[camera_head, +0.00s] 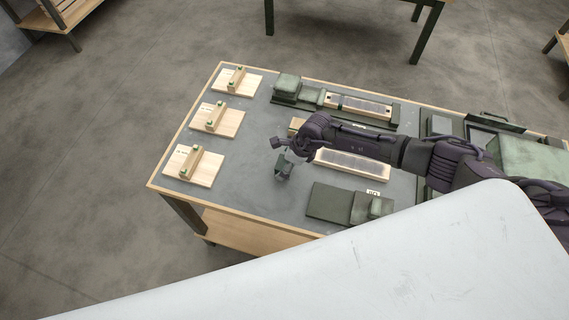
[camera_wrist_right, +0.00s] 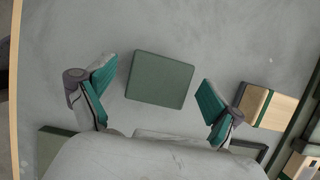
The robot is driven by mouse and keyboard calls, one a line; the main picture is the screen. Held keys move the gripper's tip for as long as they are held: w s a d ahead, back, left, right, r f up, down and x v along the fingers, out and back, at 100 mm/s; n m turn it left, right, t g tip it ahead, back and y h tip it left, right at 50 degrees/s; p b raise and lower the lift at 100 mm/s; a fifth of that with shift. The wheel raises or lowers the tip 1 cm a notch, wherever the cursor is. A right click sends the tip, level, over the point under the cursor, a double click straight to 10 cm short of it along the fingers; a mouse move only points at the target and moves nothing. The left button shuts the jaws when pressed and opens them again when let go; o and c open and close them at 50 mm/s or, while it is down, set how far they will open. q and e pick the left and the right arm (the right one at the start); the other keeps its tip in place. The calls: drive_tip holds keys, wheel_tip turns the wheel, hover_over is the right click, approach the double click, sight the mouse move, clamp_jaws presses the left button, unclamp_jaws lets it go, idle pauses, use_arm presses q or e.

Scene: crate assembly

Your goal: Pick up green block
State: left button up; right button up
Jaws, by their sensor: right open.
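A flat, dark green block (camera_wrist_right: 160,79) lies on the grey tabletop in the right wrist view, seen from above and slightly turned. My right gripper (camera_wrist_right: 159,71) is open, with its two teal-padded fingers to the left and right of the block in that view. Neither finger touches it, and the gap to the block in height is hard to judge. In the head view my right gripper (camera_head: 283,168) points down over the middle-left of the table, and it largely hides the block there. My left gripper is not in view.
On the table (camera_head: 232,200), several wooden boards with upright pieces, such as one (camera_head: 193,165), stand along the left. Other green blocks (camera_head: 288,85) sit at the back, and a green tray (camera_head: 330,202) lies in front. A wooden piece (camera_wrist_right: 265,106) lies right of the right finger.

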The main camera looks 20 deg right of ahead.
sight(279, 160)
drive_tip(key=shift+f, duration=0.25)
drive_tip(key=c, duration=1.3)
drive_tip(key=shift+o, duration=0.2)
drive_tip(key=shift+w+r, duration=0.1)
drive_tip(key=shift+r, duration=0.1)
drive_tip(key=shift+r, duration=0.6)
wheel_tip(279, 160, up, 3)
drive_tip(key=shift+w+a+f+b, duration=0.1)
drive_tip(key=shift+w+f+b, duration=0.05)
drive_tip(key=shift+b, duration=0.7)
drive_tip(key=w+a+r+b, duration=0.4)
drive_tip(key=w+r, duration=0.3)
drive_tip(key=w, duration=0.3)
drive_tip(key=shift+w+a+b, duration=0.15)
drive_tip(key=shift+w+b, duration=0.1)
drive_tip(key=shift+b, duration=0.35)
